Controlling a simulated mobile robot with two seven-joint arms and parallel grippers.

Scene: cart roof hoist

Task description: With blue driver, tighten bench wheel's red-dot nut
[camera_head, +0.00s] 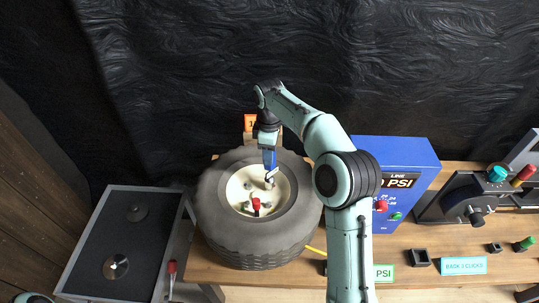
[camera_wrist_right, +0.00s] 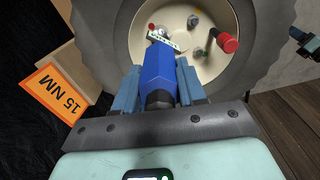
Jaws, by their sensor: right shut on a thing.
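The bench wheel (camera_head: 216,222) is a grey tyre lying on the bench with a cream hub (camera_head: 240,190). My right gripper (camera_head: 269,150) is over the hub's far side, shut on the blue driver (camera_wrist_right: 157,78). The driver points down at the hub; its tip is near a pale strip (camera_wrist_right: 163,39), and I cannot tell if it touches a nut. A red cylindrical piece (camera_head: 256,204) stands on the hub and shows in the wrist view (camera_wrist_right: 228,42). Grey nuts (camera_wrist_right: 200,53) sit near it. My left gripper is not seen.
An orange sign (camera_wrist_right: 57,93) reading "15 NM" stands behind the wheel. A dark tray (camera_head: 88,236) is at left, a red-handled tool (camera_head: 172,268) beside it. A blue PSI box (camera_head: 410,156) is right of the wheel. Small black holders (camera_head: 419,258) line the front right.

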